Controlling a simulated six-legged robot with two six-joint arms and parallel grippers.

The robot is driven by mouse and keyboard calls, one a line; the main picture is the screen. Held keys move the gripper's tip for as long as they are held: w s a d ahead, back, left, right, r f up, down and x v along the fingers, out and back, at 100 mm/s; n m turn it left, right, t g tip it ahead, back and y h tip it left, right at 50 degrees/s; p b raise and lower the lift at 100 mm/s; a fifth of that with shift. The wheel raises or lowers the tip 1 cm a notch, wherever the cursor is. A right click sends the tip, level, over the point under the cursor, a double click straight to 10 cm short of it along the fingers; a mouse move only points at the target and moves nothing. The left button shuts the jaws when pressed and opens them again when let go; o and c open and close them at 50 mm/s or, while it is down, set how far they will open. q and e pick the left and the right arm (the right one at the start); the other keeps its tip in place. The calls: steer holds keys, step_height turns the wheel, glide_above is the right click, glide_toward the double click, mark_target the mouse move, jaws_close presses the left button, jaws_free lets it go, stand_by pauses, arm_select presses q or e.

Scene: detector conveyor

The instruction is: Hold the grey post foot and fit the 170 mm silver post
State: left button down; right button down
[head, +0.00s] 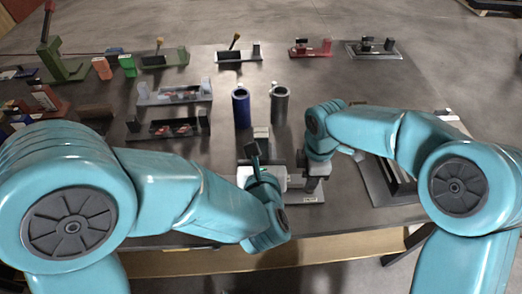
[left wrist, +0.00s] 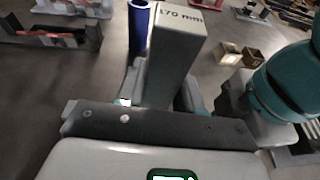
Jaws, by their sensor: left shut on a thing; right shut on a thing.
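The silver post (left wrist: 172,65), marked "170 mm" on its end, stands between the fingers of my left gripper (left wrist: 160,90) in the left wrist view. In the head view my left gripper (head: 262,180) is at the front centre, and a slim dark-looking part of the post (head: 252,152) rises tilted above it. My right gripper (head: 317,170) is just to the right, pointing down and shut on what looks like the grey post foot (head: 314,188). The arms hide most of the foot, and I cannot tell whether post and foot touch.
A blue cylinder (head: 241,107) and a grey cylinder (head: 280,105) stand behind the grippers. Grey fixtures (head: 175,92) lie at the left, and a dark tray (head: 385,185) lies at the right. The table's middle right is mostly clear.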

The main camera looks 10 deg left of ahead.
arm_select(q)
steer(key=shift+f, duration=2.75)
steer(key=c, duration=0.6)
jaws_free()
steer(key=shift+c, duration=0.2)
steer(key=a+v, duration=0.1)
steer(key=v, duration=0.6)
steer(key=shift+s+d, duration=0.25)
steer(key=shift+d, duration=0.3)
arm_select(e)
steer(key=c, duration=0.9)
jaws_free()
